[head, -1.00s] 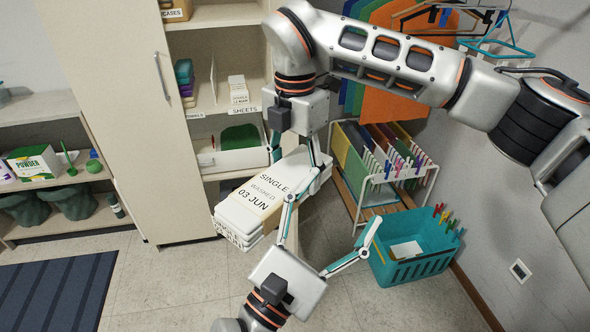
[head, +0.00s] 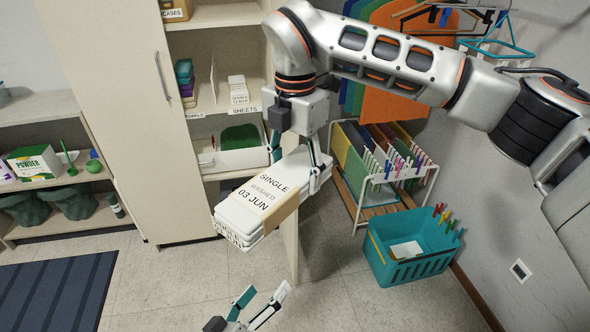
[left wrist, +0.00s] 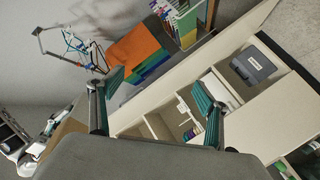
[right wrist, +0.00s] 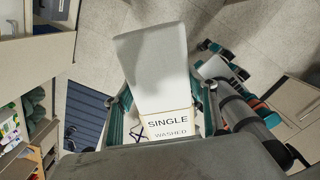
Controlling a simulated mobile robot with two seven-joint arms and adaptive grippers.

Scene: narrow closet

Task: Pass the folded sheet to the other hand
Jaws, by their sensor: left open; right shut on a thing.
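The folded sheet (head: 235,218) is a white stacked bundle with a tan paper band reading "SINGLE WASHED 03 JUN". My right gripper (head: 298,158) is shut on its upper right end and holds it in the air, tilted. In the right wrist view the sheet (right wrist: 158,75) extends out from between the fingers. My left gripper (head: 262,305) is low at the bottom edge of the head view, below the sheet and apart from it. It is open and empty; in the left wrist view its fingers (left wrist: 155,115) are wide apart with no sheet between them.
A shelf unit (head: 225,100) with an open door stands behind the sheet. A striped mat (head: 60,290) lies at left. Floor around my left gripper is clear.

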